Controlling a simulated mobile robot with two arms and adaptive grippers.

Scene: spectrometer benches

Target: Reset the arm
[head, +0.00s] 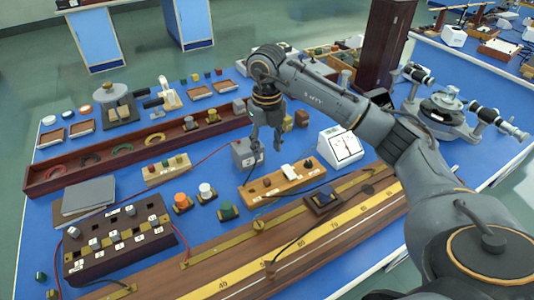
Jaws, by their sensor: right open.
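My right arm reaches in from the lower right across the blue bench. Its gripper (267,142) points down above the middle of the bench, with its fingers apart and nothing seen between them. A grey box (245,153) stands just behind and left of the fingertips in the picture; I cannot tell whether they touch. My left gripper does not show.
A long wooden bridge with a yellow scale (270,270) runs along the front. A dark resistance box (120,245) stands at left, a white meter (340,147) right of the gripper. A spectrometer (445,108) stands at right.

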